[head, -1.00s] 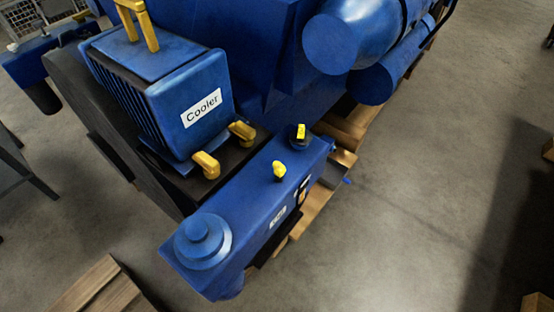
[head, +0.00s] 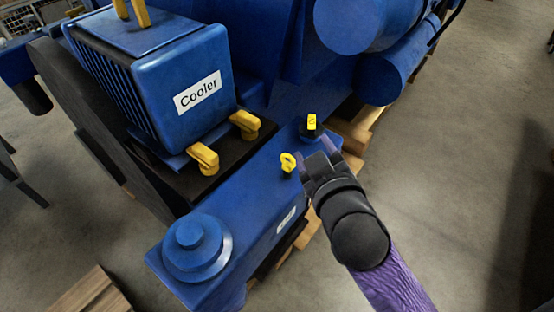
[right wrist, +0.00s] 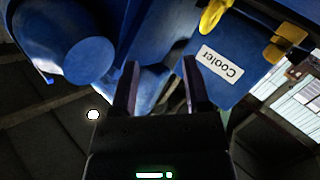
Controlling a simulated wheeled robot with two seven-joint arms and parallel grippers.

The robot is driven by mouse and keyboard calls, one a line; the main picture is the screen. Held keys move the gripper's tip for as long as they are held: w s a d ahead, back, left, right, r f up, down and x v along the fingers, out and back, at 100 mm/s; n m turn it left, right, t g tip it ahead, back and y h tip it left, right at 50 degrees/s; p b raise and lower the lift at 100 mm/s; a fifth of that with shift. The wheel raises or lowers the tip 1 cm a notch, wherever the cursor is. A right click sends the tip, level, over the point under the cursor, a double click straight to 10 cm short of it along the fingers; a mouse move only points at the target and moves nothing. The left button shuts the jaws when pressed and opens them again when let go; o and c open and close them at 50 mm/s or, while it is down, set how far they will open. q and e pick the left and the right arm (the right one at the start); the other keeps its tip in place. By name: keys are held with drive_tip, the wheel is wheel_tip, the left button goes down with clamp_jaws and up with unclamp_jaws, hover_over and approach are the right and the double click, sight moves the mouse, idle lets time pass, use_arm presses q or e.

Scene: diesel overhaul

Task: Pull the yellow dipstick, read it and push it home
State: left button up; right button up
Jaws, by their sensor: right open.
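A small yellow ring-shaped handle (head: 287,162), which looks like the dipstick's, stands on top of the long blue housing (head: 255,190) and is seated in it. My right gripper (head: 319,152) is open and empty just to the right of that handle in the head view, apart from it as far as I can tell. In the right wrist view the two fingers (right wrist: 160,66) are spread with nothing between them. I cannot pick out the ring handle in that view. My left gripper is in neither current view.
A second yellow handle (head: 311,121) stands on a dark round base just behind. Two yellow latches (head: 204,158) sit before the blue box labelled Cooler (head: 160,75). A round blue cap (head: 195,245) is at the housing's near end. Floor at right is clear.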

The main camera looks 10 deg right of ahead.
drive_tip(key=w+a+r+n+t+y, duration=0.1)
drive_tip(key=a+r+n+t+y, duration=0.25)
drive_tip(key=r, duration=0.25)
drive_tip(key=w+a+r+n+t+y, duration=0.1)
drive_tip(key=a+r+n+t+y, duration=0.1)
drive_tip(key=r+n+y, duration=0.3)
drive_tip(key=s+a+r+n+g+y, duration=0.2)
drive_tip(key=a+r+n+g+y, duration=0.15)
drive_tip(key=n+g+y, duration=0.5)
drive_tip(key=s+a+r+n+g+y, duration=0.25)
drive_tip(key=a+n+y, duration=0.25)
drive_tip(key=n, duration=0.7)
drive_tip(key=n+g+h, duration=0.7)
drive_tip(key=n+h, duration=0.2)
drive_tip(key=h, duration=1)
approach(289, 155)
drive_tip(key=f, duration=0.1)
drive_tip(key=b+x, duration=0.1)
drive_tip(key=x, duration=0.7)
drive_tip(key=shift+w+a+f, duration=0.1)
drive_tip(key=shift+w+f, duration=0.2)
drive_tip(key=shift+f, duration=0.05)
drive_tip(key=shift+w+a+f, duration=0.1)
drive_tip(key=shift+f, duration=0.2)
